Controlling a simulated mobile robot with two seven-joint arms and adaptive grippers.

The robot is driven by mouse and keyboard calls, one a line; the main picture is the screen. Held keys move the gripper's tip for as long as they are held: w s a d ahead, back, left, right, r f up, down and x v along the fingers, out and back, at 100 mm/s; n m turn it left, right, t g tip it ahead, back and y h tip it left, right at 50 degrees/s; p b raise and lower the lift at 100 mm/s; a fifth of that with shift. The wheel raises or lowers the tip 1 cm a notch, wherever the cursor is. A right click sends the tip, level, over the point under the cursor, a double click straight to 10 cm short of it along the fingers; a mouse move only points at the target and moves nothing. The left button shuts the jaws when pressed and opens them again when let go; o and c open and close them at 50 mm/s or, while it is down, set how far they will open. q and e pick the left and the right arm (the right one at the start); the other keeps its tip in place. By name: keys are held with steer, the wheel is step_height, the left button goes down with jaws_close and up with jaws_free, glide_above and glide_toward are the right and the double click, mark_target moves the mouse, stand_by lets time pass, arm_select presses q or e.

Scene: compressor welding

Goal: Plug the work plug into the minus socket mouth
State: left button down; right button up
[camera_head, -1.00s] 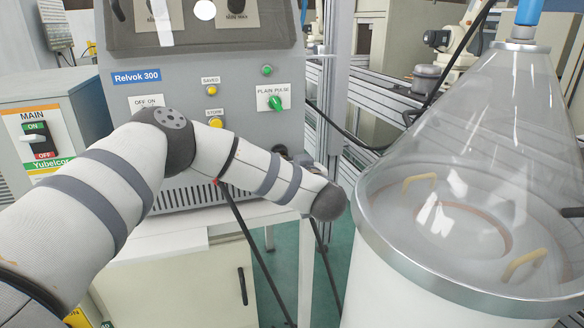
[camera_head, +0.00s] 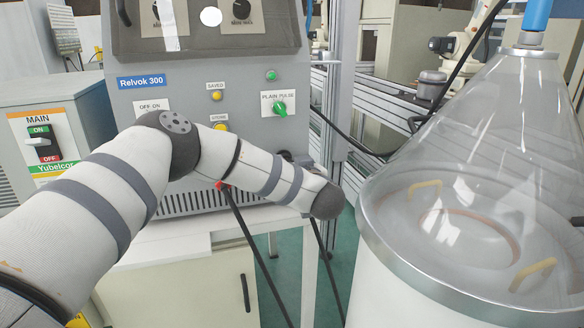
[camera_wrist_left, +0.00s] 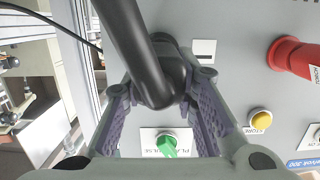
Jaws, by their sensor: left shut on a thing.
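My left gripper (camera_wrist_left: 160,92) is shut on the black work plug (camera_wrist_left: 158,78) in the left wrist view, one finger on each side of it. A thick black cable (camera_wrist_left: 128,32) runs from the plug to the top edge. The plug is close to the grey panel, over a dark round part that it partly hides; I cannot tell whether it is inside the socket mouth. In the head view my left forearm hides the gripper and most of the plug area. A dark round opening (camera_head: 286,155) shows just above the forearm. My right gripper is not in view.
The grey welding machine (camera_head: 128,100) stands on a white table (camera_head: 155,243). A red plug (camera_wrist_left: 296,57) sits at the panel's right in the wrist view. A green knob (camera_head: 280,108) is nearby. A clear cone on a white drum (camera_head: 400,290) stands at right.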

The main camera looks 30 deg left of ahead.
arm_select(q)
steer(key=shift+w+a, duration=0.2)
stand_by(0.6)
